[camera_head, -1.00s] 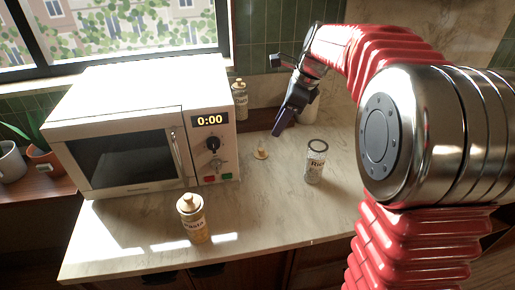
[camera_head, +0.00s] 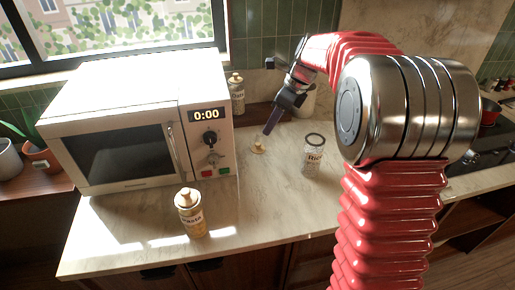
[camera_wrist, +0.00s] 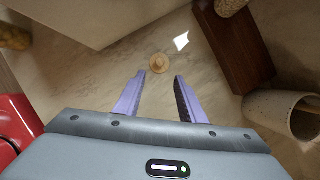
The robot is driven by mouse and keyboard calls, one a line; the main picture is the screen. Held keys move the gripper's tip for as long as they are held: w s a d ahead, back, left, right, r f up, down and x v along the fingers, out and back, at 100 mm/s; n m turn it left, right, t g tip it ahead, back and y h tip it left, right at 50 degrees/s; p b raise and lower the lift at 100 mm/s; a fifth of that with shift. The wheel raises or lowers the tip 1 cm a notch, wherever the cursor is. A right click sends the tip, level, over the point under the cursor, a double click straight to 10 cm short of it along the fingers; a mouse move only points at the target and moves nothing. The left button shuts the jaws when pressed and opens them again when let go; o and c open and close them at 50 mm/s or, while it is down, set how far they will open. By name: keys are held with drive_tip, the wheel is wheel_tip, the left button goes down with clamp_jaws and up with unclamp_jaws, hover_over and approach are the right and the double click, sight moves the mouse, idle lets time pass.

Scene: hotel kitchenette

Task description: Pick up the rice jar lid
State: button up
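The rice jar lid (camera_head: 258,147) is a small tan disc with a knob, lying on the marble counter right of the microwave. In the wrist view the lid (camera_wrist: 159,63) lies just beyond my fingertips, with the fingers spread to either side of its line. My gripper (camera_head: 267,133) is above the counter, close to the lid, pointing down at it. In the wrist view my gripper (camera_wrist: 164,78) is open with nothing between its purple fingers. The rice jar (camera_head: 313,155) stands open and upright to the right of the lid.
A white microwave (camera_head: 130,150) stands on the left. A lidded jar (camera_head: 190,213) stands in front of it, another (camera_head: 237,95) behind at its right. A dark wooden block (camera_wrist: 235,45) and a pale pot (camera_wrist: 285,112) are near my gripper. The counter's front middle is clear.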

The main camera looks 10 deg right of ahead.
hover_over(259, 143)
drive_tip(key=s+d, duration=0.2)
drive_tip(key=shift+d+f, duration=0.1)
drive_tip(key=shift+f, duration=2.05)
drive_tip(key=shift+f, duration=0.1)
drive_tip(key=shift+x, duration=2.5)
drive_tip(key=shift+w, duration=0.15)
drive_tip(key=shift+c, duration=0.5)
clamp_jaws()
